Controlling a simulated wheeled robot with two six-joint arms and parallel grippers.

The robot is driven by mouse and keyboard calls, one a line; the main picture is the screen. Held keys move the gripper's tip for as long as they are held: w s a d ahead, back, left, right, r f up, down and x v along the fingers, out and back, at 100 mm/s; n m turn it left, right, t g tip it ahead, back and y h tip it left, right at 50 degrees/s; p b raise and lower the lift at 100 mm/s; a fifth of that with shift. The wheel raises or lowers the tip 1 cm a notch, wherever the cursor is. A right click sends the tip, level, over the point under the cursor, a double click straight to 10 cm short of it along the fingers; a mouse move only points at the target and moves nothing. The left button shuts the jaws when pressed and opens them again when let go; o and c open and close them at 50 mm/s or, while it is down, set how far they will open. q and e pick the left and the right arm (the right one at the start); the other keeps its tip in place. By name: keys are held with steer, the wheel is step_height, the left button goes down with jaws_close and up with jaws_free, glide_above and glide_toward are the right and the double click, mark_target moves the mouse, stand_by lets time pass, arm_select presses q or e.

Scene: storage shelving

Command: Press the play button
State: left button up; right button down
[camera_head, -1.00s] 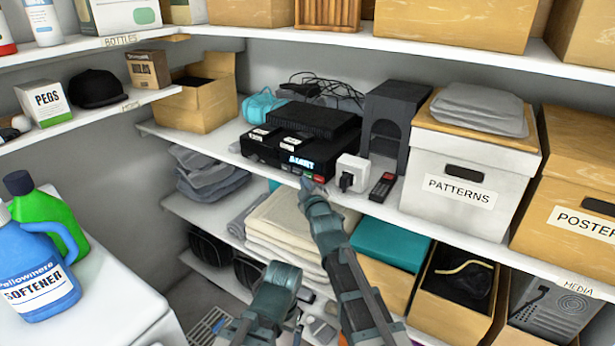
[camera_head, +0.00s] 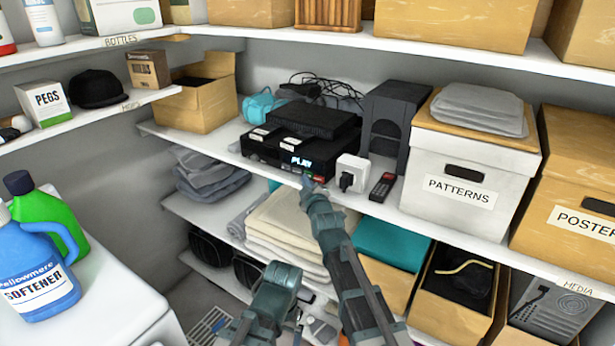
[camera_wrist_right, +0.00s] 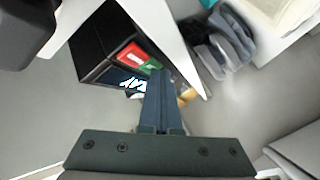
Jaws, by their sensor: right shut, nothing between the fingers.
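The black video player (camera_head: 262,150) sits on the middle shelf, and its lit display (camera_head: 301,162) reads PLAY. A green button (camera_wrist_right: 148,69) and a red button (camera_wrist_right: 131,54) show on its front in the right wrist view. My right gripper (camera_head: 307,182) is shut and empty, its tip at the player's front below the display. In the right wrist view its fingers (camera_wrist_right: 157,76) reach the green button's edge; whether they touch it I cannot tell. My left gripper's fingers are not visible.
The white PATTERNS box (camera_head: 455,185) stands farther right. The shelf edge runs just under my right gripper, with folded towels (camera_head: 290,228) below.

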stand_by(0.4)
steer(key=shift+s+a, duration=0.4)
steer(key=shift+s, duration=0.2)
steer(key=shift+s+a, duration=0.7)
steer(key=shift+s, duration=0.35)
steer(key=shift+s+a, duration=0.7)
steer(key=shift+s, duration=0.35)
